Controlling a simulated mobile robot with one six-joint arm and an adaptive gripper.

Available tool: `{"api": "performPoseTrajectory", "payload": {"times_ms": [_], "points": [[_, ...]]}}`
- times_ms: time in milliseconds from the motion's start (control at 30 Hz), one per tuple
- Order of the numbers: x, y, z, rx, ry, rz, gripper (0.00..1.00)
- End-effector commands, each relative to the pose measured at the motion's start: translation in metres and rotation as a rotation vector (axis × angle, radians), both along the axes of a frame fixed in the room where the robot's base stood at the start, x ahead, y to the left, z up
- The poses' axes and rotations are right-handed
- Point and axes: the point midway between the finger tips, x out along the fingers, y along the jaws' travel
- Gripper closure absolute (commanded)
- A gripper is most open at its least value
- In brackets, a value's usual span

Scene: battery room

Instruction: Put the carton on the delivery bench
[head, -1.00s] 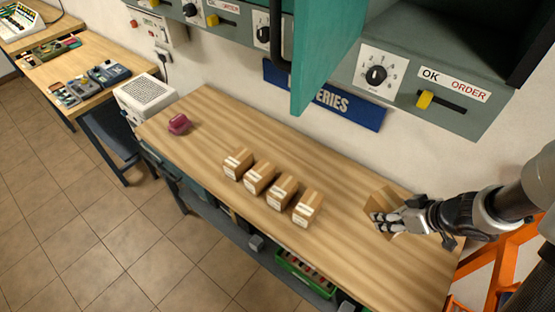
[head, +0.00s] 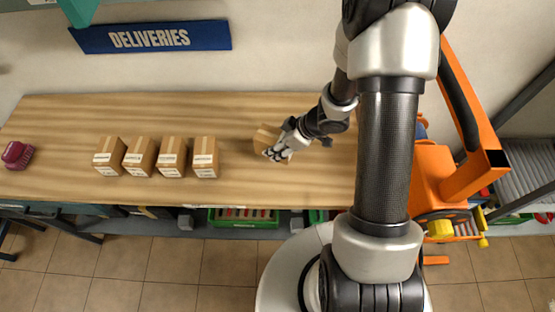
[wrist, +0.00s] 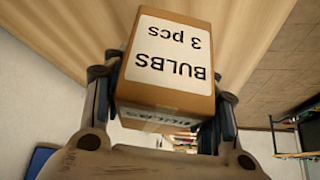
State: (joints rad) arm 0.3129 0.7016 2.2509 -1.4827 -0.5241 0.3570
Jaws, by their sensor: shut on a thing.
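My gripper (head: 280,150) is shut on a brown carton (head: 264,138) over the right half of the wooden delivery bench (head: 130,112), below the blue DELIVERIES sign (head: 150,38). In the wrist view the carton (wrist: 170,50) fills the space between the two fingers (wrist: 163,118), with its BULBS 3 pcs label upside down. The carton is at or close to the bench top; I cannot tell if it touches. The gripper partly hides it in the head view.
Several similar cartons (head: 172,157) stand in a row left of my gripper. A dark red object (head: 17,155) lies at the bench's left end. Green crates (head: 240,217) sit underneath. An orange machine (head: 440,185) stands right of the bench. Bare bench lies between the row and the held carton.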

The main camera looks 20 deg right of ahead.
Motion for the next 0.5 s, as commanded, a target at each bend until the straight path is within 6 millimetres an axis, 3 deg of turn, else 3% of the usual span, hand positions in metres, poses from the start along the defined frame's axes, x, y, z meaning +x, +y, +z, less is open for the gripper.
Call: {"api": "performPoseTrajectory", "payload": {"times_ms": [33,267,500], "points": [[0.001,0.000,-0.010,0.001,-0.001,0.000,0.83],[0.001,0.000,-0.024,0.001,-0.002,0.000,0.83],[0.001,0.000,-0.059,0.002,-0.001,0.000,0.83]]}}
